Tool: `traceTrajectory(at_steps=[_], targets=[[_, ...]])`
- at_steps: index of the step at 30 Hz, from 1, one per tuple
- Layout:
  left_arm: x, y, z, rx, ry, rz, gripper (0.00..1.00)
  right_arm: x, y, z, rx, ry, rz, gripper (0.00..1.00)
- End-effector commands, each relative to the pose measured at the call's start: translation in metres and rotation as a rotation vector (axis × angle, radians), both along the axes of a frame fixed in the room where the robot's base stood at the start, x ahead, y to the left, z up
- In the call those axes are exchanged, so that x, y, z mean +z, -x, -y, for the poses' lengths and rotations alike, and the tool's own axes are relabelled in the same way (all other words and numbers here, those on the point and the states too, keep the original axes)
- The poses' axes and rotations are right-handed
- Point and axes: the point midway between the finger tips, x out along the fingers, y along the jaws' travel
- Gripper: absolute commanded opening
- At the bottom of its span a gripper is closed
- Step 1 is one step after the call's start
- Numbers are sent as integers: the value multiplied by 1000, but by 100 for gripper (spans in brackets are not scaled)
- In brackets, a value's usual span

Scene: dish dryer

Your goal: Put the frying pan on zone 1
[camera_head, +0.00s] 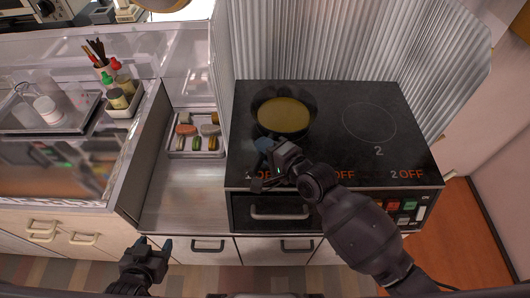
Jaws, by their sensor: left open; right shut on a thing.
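The frying pan (284,116) is a dark round pan with a yellowish inside. It sits over the left part of the black stovetop, where zone 1 appears to be; the zone ring under it is hidden. My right gripper (266,146) is at the pan's near side, shut on the handle, which is mostly hidden by the gripper. Whether the pan touches the glass is hard to tell. Zone 2 (369,124) is an empty ring on the right of the stovetop. My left gripper (152,249) is open and empty, low at the left in front of the cabinets.
A glass case (60,150) with a tray on top is further left.

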Motion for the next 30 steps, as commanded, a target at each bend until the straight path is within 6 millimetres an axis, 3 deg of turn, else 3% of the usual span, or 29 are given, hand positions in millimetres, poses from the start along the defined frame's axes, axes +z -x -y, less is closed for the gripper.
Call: traceTrajectory(at_steps=[4, 18, 19, 23, 30], targets=[[-2, -1, 1, -1, 1, -1, 60, -14, 0, 0, 1, 0, 4, 0], [-3, -2, 1, -2, 0, 2, 60, -19, 0, 0, 0, 0, 6, 0], [-2, -2, 1, -2, 0, 2, 60, -20, 0, 0, 0, 1, 1, 29], [-2, -2, 1, -2, 0, 2, 60, -20, 0, 0, 0, 1, 1, 49], [-3, 0, 0, -1, 0, -1, 60, -20, 0, 0, 0, 0, 0, 50]])
